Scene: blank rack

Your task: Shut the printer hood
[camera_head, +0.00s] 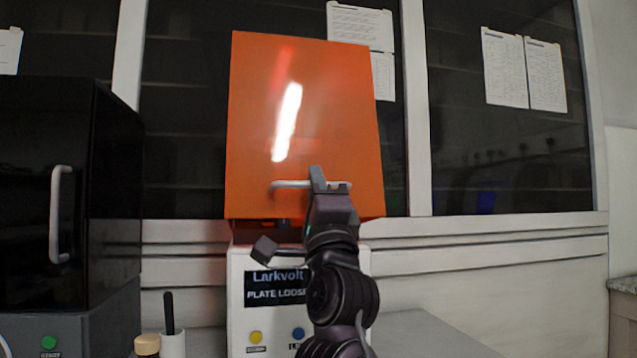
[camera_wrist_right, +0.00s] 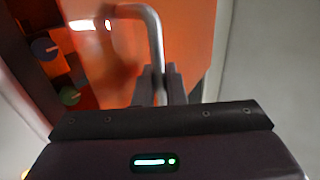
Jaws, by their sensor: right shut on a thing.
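The printer's orange hood (camera_head: 305,120) stands raised, its flat face toward me, above the white printer body (camera_head: 238,290) labelled "Larkvolt". A metal bar handle (camera_head: 290,184) runs across the lower part of the hood. My right gripper (camera_head: 328,184) is at the right part of this handle and is shut on it. In the right wrist view the handle (camera_wrist_right: 153,30) runs down between the fingers of my right gripper (camera_wrist_right: 160,85), with the orange hood (camera_wrist_right: 185,40) behind. My arm hides part of the printer's front. My left gripper is not in view.
A black cabinet (camera_head: 100,190) with a vertical handle (camera_head: 56,215) stands close at the left. A white cup with a black stick (camera_head: 172,343) and a brown-capped bottle (camera_head: 147,345) stand left of the printer. The bench right of the printer (camera_head: 430,335) is clear.

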